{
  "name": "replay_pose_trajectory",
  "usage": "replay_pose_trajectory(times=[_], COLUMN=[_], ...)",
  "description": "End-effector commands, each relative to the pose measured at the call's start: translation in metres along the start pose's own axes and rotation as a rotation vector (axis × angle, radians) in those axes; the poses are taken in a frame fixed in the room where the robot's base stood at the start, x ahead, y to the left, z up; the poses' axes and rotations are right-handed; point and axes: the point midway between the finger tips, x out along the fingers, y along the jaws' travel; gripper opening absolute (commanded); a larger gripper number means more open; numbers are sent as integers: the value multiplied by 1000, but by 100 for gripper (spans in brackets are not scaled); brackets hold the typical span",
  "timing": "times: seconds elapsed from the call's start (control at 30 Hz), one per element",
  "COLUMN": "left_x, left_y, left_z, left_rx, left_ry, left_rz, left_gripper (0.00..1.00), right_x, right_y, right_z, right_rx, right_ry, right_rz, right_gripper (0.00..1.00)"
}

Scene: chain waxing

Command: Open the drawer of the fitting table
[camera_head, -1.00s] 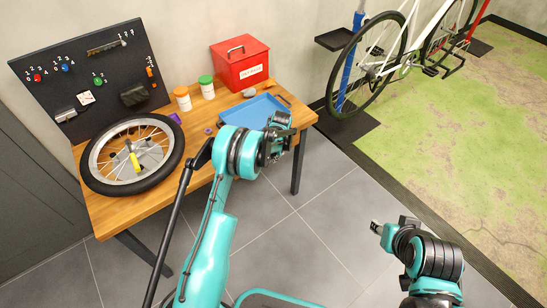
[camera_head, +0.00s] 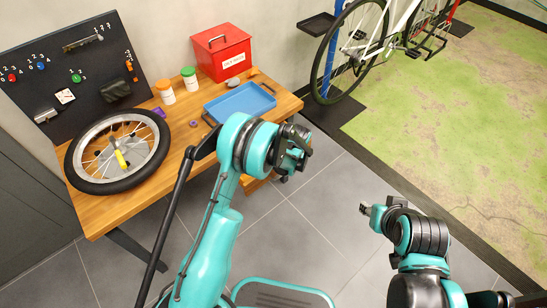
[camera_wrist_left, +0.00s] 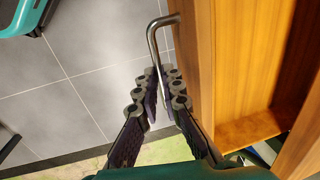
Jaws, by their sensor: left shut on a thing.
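The wooden fitting table (camera_head: 110,210) stands at the left of the head view. Its drawer (camera_head: 256,184) juts out below the tabletop, mostly hidden behind my left arm. In the left wrist view the drawer front (camera_wrist_left: 198,60) is upright, and the gap behind it shows part of the inside (camera_wrist_left: 255,128). My left gripper (camera_wrist_left: 166,82) is shut on the bent metal drawer handle (camera_wrist_left: 152,36). In the head view this gripper (camera_head: 296,160) is beside the table's right end. My right gripper (camera_head: 366,210) is over the floor, apart from everything; its finger gap is too small to judge.
On the tabletop are a bicycle wheel (camera_head: 88,160), a blue tray (camera_head: 238,104), two jars and a red box (camera_head: 221,55). A dark tool board (camera_head: 70,75) stands behind. A bicycle (camera_head: 372,45) is at the back right. Grey floor (camera_head: 325,215) is clear between the arms.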

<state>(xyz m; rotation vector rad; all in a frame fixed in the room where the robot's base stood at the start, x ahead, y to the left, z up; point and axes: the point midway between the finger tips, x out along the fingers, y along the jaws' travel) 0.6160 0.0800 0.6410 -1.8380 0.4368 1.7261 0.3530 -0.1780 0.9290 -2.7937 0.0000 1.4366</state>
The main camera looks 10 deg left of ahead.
Motion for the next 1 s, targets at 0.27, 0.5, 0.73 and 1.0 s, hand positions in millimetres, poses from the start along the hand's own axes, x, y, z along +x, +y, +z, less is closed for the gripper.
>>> replay_pose_trajectory(times=[0.27,0.5,0.73,1.0], left_x=[-10,-13,-13,-13], left_y=[54,69,70,69], left_z=[0,1,1,1], left_rx=[3,0,0,0], left_ry=[0,-1,-1,0], left_rz=[0,0,0,0], left_gripper=[0,0,0,17], right_x=[0,0,0,0], right_y=[0,0,0,0], right_z=[0,0,0,0], right_rx=[0,0,0,0], right_ry=[0,0,0,0], right_rz=[0,0,0,0], right_gripper=[38,38,38,38])
